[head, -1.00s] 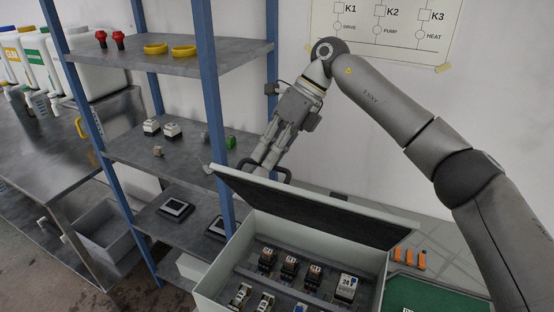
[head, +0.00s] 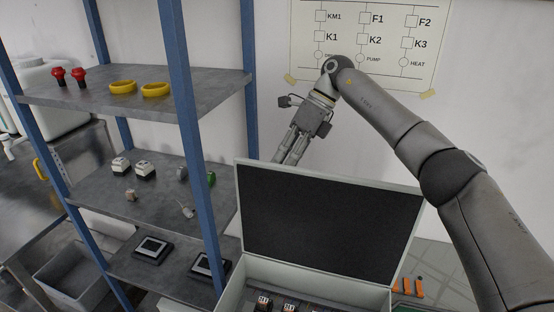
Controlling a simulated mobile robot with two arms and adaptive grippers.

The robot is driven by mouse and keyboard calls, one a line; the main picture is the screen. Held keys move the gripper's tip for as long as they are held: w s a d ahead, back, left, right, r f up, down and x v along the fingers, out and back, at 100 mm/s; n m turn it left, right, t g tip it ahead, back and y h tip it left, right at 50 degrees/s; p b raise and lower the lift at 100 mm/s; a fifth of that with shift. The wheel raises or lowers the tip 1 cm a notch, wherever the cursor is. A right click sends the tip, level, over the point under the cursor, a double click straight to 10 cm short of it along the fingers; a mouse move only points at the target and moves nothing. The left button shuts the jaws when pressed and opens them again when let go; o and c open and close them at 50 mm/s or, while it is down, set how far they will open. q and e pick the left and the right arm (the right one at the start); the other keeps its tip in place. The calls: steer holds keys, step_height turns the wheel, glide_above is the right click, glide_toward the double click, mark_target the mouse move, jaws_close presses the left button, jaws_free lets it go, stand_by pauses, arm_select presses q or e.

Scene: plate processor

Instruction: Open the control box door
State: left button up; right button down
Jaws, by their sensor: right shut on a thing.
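The control box (head: 232,291) is a pale grey case at the bottom centre, cut off by the lower edge of the view. Its door (head: 330,212) is a lid with a dark inner face and a light rim. It stands raised, steeply tilted up at the back of the box, with the inner face towards me. My right gripper (head: 292,147) reaches down behind the door and is shut on it. Its fingertips and the grip point are hidden by the door. My left gripper is not in view.
A blue-posted shelf (head: 205,180) stands close at the left of the box, holding yellow rings (head: 123,86), red buttons (head: 79,75) and small devices. Orange parts (head: 412,287) lie right of the box. A wiring chart (head: 385,40) hangs on the wall behind.

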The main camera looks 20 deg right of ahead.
steer(key=shift+s+f, duration=0.25)
steer(key=shift+f, duration=0.65)
steer(key=c, duration=1.8)
jaws_free()
steer(key=shift+o, duration=1.3)
steer(key=shift+w, duration=0.6)
steer(key=v, duration=0.7)
steer(key=shift+d+r, duration=0.1)
steer(key=shift+r, duration=0.2)
steer(key=shift+d, duration=0.1)
steer(key=shift+c, duration=0.3)
